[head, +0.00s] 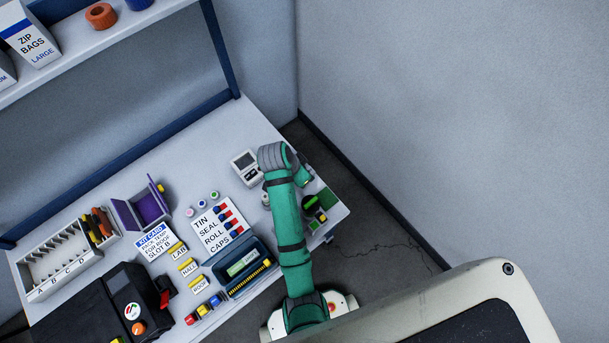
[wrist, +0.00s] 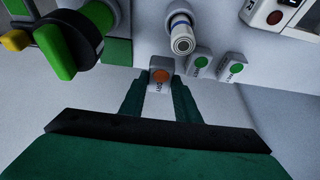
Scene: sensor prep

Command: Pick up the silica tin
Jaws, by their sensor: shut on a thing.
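In the wrist view my gripper (wrist: 157,88) has its two dark green fingers on either side of a small pale tin with an orange dot (wrist: 159,77), and it is shut on this tin. The tin's label is too small to read, so I cannot confirm from print that it is the silica tin. Two similar pale tins with green dots stand just to the right, a nearer one (wrist: 199,67) and a farther one (wrist: 231,68). In the head view my green arm reaches over the table's right end and hides the gripper and the held tin.
A white cylinder with a metal ring (wrist: 182,42) stands close above the tins. A green and black device (wrist: 72,45) is at the left, also seen in the head view (head: 314,209). A white meter (head: 246,168) stands nearby. The table's right edge is close.

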